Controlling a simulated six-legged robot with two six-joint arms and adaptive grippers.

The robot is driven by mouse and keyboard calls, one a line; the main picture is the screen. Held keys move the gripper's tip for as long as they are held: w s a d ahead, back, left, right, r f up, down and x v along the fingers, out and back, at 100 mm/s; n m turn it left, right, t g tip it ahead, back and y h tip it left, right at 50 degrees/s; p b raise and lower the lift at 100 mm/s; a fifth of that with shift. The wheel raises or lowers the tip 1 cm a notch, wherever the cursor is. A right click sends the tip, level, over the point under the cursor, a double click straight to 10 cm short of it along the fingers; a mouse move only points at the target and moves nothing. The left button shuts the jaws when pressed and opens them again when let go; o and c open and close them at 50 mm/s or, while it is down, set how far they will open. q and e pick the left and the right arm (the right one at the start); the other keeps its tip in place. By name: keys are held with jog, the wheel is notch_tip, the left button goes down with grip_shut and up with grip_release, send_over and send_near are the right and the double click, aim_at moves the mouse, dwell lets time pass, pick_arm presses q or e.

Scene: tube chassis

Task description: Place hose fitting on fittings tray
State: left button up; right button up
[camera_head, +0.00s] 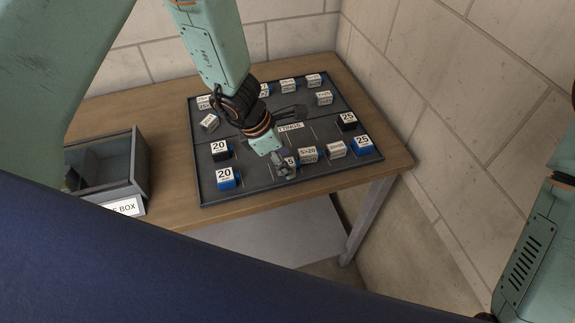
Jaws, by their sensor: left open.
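The dark fittings tray (208,190) lies on the wooden table, with a partly covered label (291,127) at its middle. My left gripper (286,170) is open, low over the front part of the tray, beside small blocks. I cannot tell whether it touches anything there. Fittings on the tray include blue and black ones marked 20 (226,178) at the left and 25 (363,145) at the right, and grey ones marked 5x20 (308,155). My left arm hides part of the tray's middle and back. I cannot tell which piece is the task's hose fitting. My right gripper is out of view.
An open grey box (142,170) with a white label stands left of the tray on the wooden table (165,110). Block walls (450,110) stand behind and to the right. Table surface between box and tray is clear.

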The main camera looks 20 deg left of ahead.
pick_arm(q)
jog(key=shift+f, duration=0.25)
jog(key=shift+a, duration=0.1)
jog(key=shift+c, duration=0.4)
jog(key=shift+w, duration=0.1)
jog(key=c, duration=0.6)
jog(key=shift+r, duration=0.1)
grip_shut()
